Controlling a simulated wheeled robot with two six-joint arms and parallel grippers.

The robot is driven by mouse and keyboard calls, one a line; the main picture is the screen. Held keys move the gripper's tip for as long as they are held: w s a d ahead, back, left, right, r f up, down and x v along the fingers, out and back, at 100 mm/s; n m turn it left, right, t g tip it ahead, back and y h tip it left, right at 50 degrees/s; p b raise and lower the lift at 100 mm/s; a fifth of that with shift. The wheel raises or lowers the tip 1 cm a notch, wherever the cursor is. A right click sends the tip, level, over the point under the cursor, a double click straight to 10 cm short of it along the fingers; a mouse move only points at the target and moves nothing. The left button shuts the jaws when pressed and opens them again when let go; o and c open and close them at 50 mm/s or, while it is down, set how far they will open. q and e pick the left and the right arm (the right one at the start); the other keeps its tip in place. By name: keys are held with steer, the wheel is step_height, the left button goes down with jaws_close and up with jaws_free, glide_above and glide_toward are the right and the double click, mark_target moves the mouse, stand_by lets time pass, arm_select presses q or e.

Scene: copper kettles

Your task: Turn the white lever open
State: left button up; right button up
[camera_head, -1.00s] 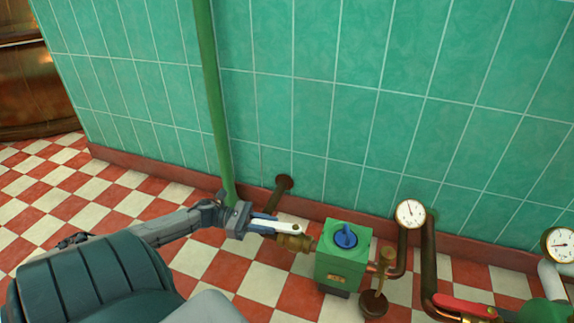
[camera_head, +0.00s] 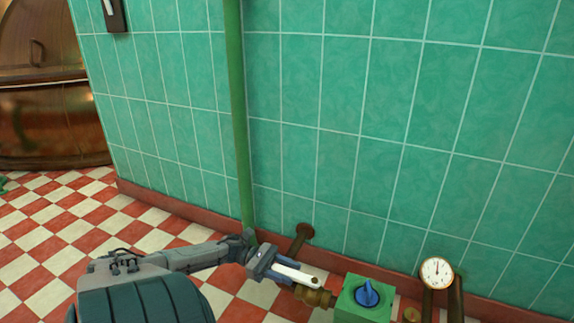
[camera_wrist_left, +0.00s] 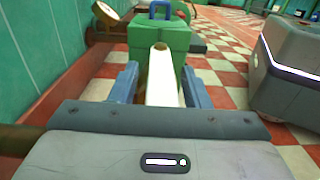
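The white lever (camera_head: 300,275) lies roughly in line with the brass valve fitting (camera_head: 315,297) beside the green box. It also shows in the left wrist view (camera_wrist_left: 161,80), pointing away from my gripper towards the box. My left gripper (camera_head: 285,273) is around the lever, with one blue finger on each side of it. In the left wrist view the fingers (camera_wrist_left: 160,88) stand apart, with a gap visible on the lever's left side; contact on the right side is unclear. The lever's near end is hidden by my gripper body. My right gripper is not in view.
The green box (camera_head: 362,300) with a blue knob (camera_head: 367,293) stands just beyond the lever. A round gauge (camera_head: 436,272) on dark pipes is to its right. A green vertical pipe (camera_head: 240,120) and the tiled wall are behind. Checkered floor (camera_head: 60,225) is open at left.

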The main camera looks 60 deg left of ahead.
arm_select(q)
steer(key=shift+a, duration=0.1)
steer(key=shift+s+a, duration=0.2)
steer(key=shift+a, duration=0.15)
steer(key=p+v, duration=0.2)
steer(key=v, duration=0.6)
steer(key=shift+s+a, duration=0.1)
steer(key=shift+a, duration=0.2)
steer(key=shift+s+a, duration=0.3)
steer(key=shift+a, duration=0.2)
